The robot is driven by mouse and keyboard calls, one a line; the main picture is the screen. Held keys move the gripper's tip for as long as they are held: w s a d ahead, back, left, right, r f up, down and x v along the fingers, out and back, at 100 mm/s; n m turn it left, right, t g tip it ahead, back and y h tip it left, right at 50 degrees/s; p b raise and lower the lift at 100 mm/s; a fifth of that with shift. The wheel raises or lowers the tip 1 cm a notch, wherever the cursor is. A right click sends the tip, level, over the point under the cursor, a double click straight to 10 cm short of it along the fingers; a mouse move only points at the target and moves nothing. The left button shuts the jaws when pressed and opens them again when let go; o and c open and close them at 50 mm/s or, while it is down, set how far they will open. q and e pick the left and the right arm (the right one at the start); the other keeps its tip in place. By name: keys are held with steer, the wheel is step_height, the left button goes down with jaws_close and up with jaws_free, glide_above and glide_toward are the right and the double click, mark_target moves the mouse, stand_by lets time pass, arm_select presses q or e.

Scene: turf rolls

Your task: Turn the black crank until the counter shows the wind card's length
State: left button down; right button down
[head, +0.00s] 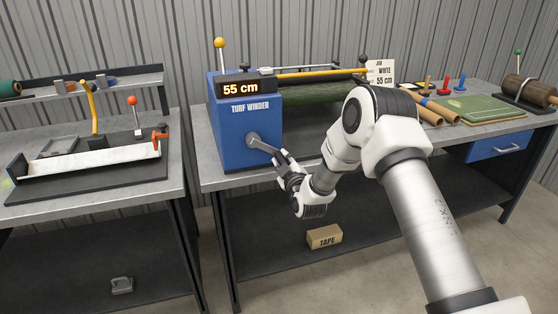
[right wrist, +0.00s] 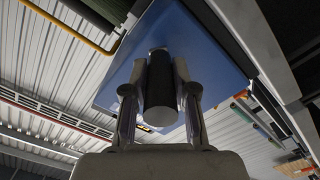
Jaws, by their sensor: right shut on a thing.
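The blue turf winder (head: 249,140) stands on the middle bench, and its counter (head: 241,89) reads 55 cm. A card (head: 380,72) behind the winder's right end reads JOB, WHITE, 55 cm. The crank (head: 256,141) is on the winder's front face, its arm pointing right and slightly down. My right gripper (head: 282,158) is shut on the crank's handle; in the right wrist view the black handle (right wrist: 160,90) sits between both fingers (right wrist: 160,105). The gripper partly hides the handle in the head view. My left gripper is not in view.
A green roll (head: 310,98) lies behind the winder box. Brown rolls (head: 428,110), a green turf mat (head: 468,107) and coloured pegs are to the right. A left bench holds a white strip (head: 90,160) in a black tray. A tape box (head: 324,237) lies on the lower shelf.

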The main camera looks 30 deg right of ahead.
steer(key=shift+d+r, duration=0.25)
steer(key=shift+r, duration=0.25)
steer(key=c, duration=0.9)
jaws_free()
steer(key=shift+f, duration=0.1)
steer(key=shift+s+a, duration=0.1)
steer(key=shift+s, duration=0.2)
steer(key=v, duration=1.1)
steer(key=shift+s+a, duration=0.15)
steer(key=shift+s, duration=0.1)
